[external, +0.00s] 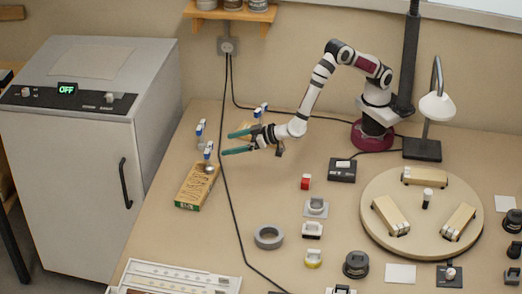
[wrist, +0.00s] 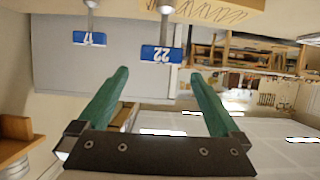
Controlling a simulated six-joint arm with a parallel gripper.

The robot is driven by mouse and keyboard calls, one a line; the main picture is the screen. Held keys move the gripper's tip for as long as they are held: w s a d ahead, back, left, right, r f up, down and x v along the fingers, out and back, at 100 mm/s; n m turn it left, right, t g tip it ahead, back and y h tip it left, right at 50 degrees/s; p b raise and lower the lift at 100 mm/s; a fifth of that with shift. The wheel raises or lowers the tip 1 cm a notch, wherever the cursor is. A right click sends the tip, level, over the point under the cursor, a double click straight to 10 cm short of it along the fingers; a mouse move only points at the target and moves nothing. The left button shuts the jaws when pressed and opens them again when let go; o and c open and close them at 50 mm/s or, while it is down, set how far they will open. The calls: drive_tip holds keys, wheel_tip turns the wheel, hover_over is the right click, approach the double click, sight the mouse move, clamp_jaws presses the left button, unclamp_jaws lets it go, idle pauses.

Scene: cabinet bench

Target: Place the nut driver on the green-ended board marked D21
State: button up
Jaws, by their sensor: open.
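My gripper (external: 238,141) has two teal fingers spread wide, above the left part of the bench. In the wrist view the open fingers (wrist: 165,85) have nothing between them. A wooden board with a green end (external: 196,188) lies below and left of the gripper; I cannot read its marking. A small silvery thing sits near its far end. A second wooden board lies behind the gripper, mostly hidden. I cannot make out the nut driver with certainty.
A round turntable (external: 407,246) with several wooden blocks is at right, a lamp (external: 437,105) behind it. Small parts and a grey ring (external: 269,237) lie mid-bench. A cable crosses the bench near the board. A white cabinet (external: 85,160) stands left.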

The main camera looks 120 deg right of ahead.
drive_tip(key=s+d+r+m+g, duration=0.1)
drive_tip(key=s+d+r+g, duration=0.15)
drive_tip(key=s+r, duration=0.45)
drive_tip(key=s+d+r+m+g, duration=0.15)
drive_tip(key=s+g, duration=0.25)
drive_tip(key=s, duration=0.7)
drive_tip(key=s+a+n+g+y, duration=0.1)
drive_tip(key=s+a+g+y, duration=0.15)
drive_tip(key=s, duration=0.55)
drive_tip(key=s+a+n+g+y, duration=0.1)
drive_tip(key=s+a+n+y, duration=0.2)
drive_tip(key=s, duration=0.6)
drive_tip(key=s+a+n+y, duration=0.2)
drive_tip(key=s+a+y, duration=0.3)
drive_tip(key=s+a, duration=0.3)
drive_tip(key=a, duration=0.4)
drive_tip(key=shift+y, duration=0.35)
